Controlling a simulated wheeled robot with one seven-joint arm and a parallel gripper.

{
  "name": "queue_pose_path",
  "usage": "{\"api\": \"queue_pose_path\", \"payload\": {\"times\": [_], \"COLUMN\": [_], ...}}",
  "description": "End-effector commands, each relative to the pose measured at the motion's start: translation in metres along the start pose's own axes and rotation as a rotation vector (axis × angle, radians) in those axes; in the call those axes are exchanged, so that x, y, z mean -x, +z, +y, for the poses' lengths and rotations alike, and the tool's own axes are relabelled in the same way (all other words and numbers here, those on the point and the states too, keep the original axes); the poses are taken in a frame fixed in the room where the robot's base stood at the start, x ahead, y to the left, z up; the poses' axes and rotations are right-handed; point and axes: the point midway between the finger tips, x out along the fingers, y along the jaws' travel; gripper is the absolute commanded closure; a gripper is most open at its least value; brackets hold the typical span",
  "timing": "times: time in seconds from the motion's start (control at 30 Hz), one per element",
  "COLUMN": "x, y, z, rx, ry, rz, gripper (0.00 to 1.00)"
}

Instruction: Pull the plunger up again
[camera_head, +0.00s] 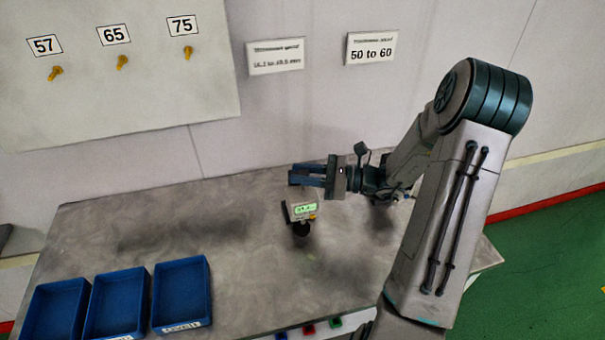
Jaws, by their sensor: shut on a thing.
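A small gauge with a lit green display (304,208) stands upright near the middle of the grey table. A short dark round base (302,229) shows below it. My gripper (300,176) reaches in from the right, with its blue-grey fingers pointing left just above the display. The fingers are shut at the top of the gauge, where the plunger is. The plunger itself is mostly hidden by the fingers, and how far up it stands cannot be told.
Three blue trays (154,297) stand at the table's front left. A wall board (105,95) with yellow pegs labelled 57, 65 and 75 hangs at the back left. Two signs are on the wall. Small coloured bins (308,329) show at the front edge. The left table middle is clear.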

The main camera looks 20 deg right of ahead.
Motion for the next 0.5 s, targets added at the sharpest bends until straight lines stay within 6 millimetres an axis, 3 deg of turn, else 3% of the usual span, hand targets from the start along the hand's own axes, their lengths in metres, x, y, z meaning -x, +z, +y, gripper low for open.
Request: {"api": "queue_pose_path", "payload": {"times": [0.03,0.1,0.5], "x": [-0.0001,0.0000,0.0089], "y": [0.0006,0.0005,-0.0009], "z": [-0.0002,-0.0002,-0.0008], "rx": [0.001,0.001,0.002], "ry": [0.000,0.000,-0.002], "rz": [-0.002,-0.001,0.000], "gripper": [0.71,0.55,0.55]}}
